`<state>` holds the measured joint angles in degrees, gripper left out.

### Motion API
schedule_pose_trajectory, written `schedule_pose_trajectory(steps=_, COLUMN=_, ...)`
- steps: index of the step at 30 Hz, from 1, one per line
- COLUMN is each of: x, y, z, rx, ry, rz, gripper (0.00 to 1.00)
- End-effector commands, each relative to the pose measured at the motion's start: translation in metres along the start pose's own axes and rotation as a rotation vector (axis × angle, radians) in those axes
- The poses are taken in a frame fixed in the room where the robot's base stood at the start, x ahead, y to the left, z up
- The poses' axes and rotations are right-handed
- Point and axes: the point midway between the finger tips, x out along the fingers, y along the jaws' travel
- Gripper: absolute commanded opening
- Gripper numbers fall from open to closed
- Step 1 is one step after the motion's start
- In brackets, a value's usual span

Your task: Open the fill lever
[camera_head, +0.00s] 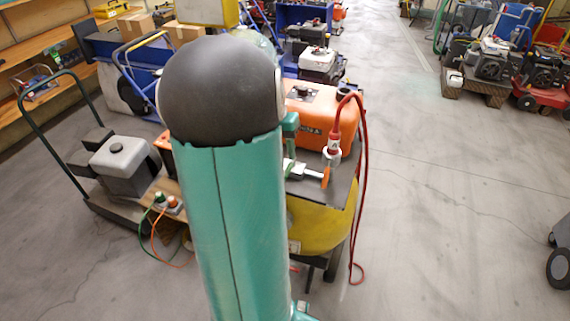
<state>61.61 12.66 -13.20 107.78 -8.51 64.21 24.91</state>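A small orange lever (326,176) stands roughly upright at the end of a pale metal fitting (305,172), beside an orange tank (313,112). It may be the fill lever; no label on it can be read. A red hose (364,190) with a red and white end piece (334,142) loops just above and right of the lever. My teal arm with its dark round joint fills the middle of the view and covers the left part of the machine.
The machine has a yellow lower body (322,226) and a wheel. A cart with a grey engine (126,165) stands to the left, with green and orange cords near it. More machines (490,62) line the back right. The concrete floor (440,200) to the right is mostly clear.

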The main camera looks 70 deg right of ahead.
Motion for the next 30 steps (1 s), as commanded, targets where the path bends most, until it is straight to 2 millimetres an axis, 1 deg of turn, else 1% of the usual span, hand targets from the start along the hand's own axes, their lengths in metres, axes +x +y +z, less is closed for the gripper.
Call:
schedule_pose_trajectory(steps=1, x=0.011, y=0.0, z=0.001, rx=0.0, ry=-0.004, rz=0.002, gripper=0.36)
schedule_pose_trajectory(steps=3, x=0.024, y=0.0, z=0.001, rx=-0.002, ry=-0.003, rz=0.002, gripper=0.36)
schedule_pose_trajectory(steps=6, x=0.039, y=0.0, z=0.0, rx=-0.001, ry=-0.002, rz=0.001, gripper=0.36)
schedule_pose_trajectory(steps=9, x=0.048, y=-0.001, z=0.0, rx=-0.003, ry=0.0, rz=0.001, gripper=0.36)
schedule_pose_trajectory(steps=13, x=0.054, y=-0.001, z=0.0, rx=-0.003, ry=0.001, rz=0.0, gripper=0.36)
schedule_pose_trajectory(steps=20, x=0.054, y=-0.001, z=0.0, rx=-0.003, ry=0.001, rz=-0.001, gripper=0.36)
schedule_pose_trajectory(steps=21, x=0.054, y=-0.001, z=0.0, rx=-0.003, ry=0.001, rz=-0.001, gripper=0.28)
schedule_pose_trajectory(steps=25, x=0.054, y=-0.001, z=0.0, rx=-0.003, ry=0.001, rz=-0.001, gripper=0.03)
schedule_pose_trajectory(steps=26, x=0.054, y=-0.001, z=0.0, rx=-0.003, ry=0.001, rz=-0.001, gripper=0.0)
schedule_pose_trajectory(steps=30, x=0.054, y=-0.001, z=0.0, rx=-0.003, ry=0.001, rz=-0.001, gripper=0.0)
